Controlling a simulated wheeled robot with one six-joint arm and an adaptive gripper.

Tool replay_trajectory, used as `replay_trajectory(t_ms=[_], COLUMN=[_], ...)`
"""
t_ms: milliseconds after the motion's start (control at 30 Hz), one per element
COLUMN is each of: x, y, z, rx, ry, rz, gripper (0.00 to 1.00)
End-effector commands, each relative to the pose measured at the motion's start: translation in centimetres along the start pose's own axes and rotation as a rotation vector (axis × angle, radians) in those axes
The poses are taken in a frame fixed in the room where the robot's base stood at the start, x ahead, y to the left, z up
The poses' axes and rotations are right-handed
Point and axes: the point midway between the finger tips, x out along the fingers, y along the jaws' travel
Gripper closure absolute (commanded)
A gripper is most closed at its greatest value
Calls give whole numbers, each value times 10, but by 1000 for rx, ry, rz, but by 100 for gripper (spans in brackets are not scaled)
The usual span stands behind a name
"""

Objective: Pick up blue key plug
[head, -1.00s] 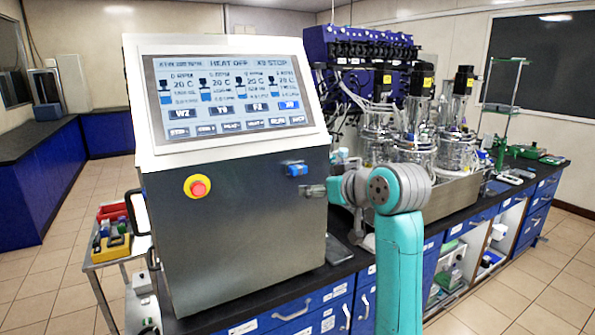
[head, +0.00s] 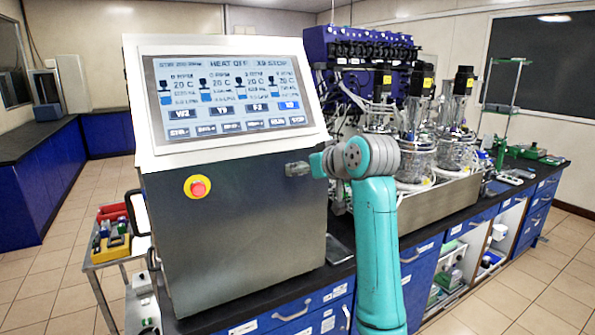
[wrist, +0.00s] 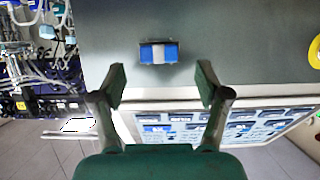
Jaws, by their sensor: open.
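The blue key plug (wrist: 158,52) shows in the wrist view as a small blue block with a pale grey band down its middle, on the dark face of the control cabinet (head: 245,230). My gripper (wrist: 162,82) is open, with one finger on each side of the plug's line. In the picture the plug lies just above and between the fingertips, apart from both. In the head view my gripper (head: 292,169) is in front of the cabinet's right part and hides the plug.
The cabinet carries a tilted touchscreen (head: 232,92) above and a red stop button on a yellow ring (head: 198,187) to the left. Glass reactor vessels (head: 415,150) stand on the bench at right. A cart (head: 108,250) with tools stands at left.

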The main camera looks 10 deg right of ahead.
Motion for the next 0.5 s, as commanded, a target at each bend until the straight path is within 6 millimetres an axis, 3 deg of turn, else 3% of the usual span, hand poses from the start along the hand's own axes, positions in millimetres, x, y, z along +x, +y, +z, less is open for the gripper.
replay_trajectory(t_ms=[200,500], x=[28,33], y=[1,1], z=[-1,-1], rx=[-1,-1], ry=[-1,0], rz=[-1,0], gripper=[25,25])
